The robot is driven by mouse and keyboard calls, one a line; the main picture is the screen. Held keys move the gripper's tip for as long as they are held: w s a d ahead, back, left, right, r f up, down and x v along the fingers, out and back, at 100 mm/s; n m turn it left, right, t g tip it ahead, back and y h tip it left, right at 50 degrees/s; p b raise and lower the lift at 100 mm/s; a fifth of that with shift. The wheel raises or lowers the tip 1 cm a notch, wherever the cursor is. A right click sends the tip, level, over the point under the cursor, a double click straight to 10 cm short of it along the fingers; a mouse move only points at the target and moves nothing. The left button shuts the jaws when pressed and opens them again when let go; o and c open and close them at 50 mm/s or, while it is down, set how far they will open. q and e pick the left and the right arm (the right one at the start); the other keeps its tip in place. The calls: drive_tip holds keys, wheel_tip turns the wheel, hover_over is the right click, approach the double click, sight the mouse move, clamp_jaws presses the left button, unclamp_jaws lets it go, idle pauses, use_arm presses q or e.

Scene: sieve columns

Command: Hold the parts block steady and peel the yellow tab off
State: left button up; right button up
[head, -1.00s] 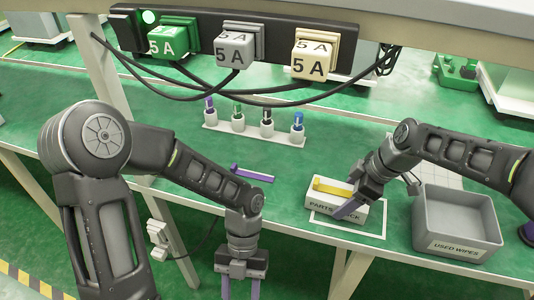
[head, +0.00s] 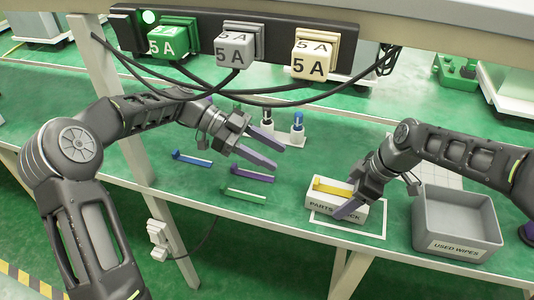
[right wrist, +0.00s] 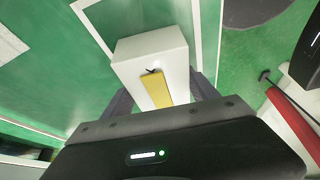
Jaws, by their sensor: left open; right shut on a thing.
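The white parts block (head: 317,204) sits inside a white outline on the green table, label facing front. The yellow tab (head: 332,188) lies along its top, and it also shows in the right wrist view (right wrist: 157,90). My right gripper (head: 350,207) is shut on the parts block, with a finger on either side of it. In the right wrist view the block (right wrist: 140,47) stands between the fingers, and the gripper body hides its near end. My left gripper (head: 289,155) is open and empty, left of the block and apart from it, fingers pointing right.
Loose purple (head: 253,174), blue (head: 194,161) and green (head: 243,191) strips lie on the table left of the block. A grey bin (head: 455,200) marked USED WIPES stands to its right. Capped vials (head: 297,128) stand behind, partly hidden by my left gripper. Socket plugs hang above.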

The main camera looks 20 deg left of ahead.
use_arm(q)
drive_tip(key=shift+a+f, duration=0.3)
drive_tip(key=shift+d+f, duration=0.1)
approach(338, 189)
drive_tip(key=shift+s+d+f, duration=0.2)
drive_tip(key=shift+d+f, duration=0.25)
drive_tip(key=shift+d, duration=0.15)
drive_tip(key=shift+s+d+f, duration=0.2)
drive_tip(key=shift+d+f, duration=0.25)
drive_tip(key=shift+d, duration=0.15)
clamp_jaws()
idle(0.4)
idle(0.4)
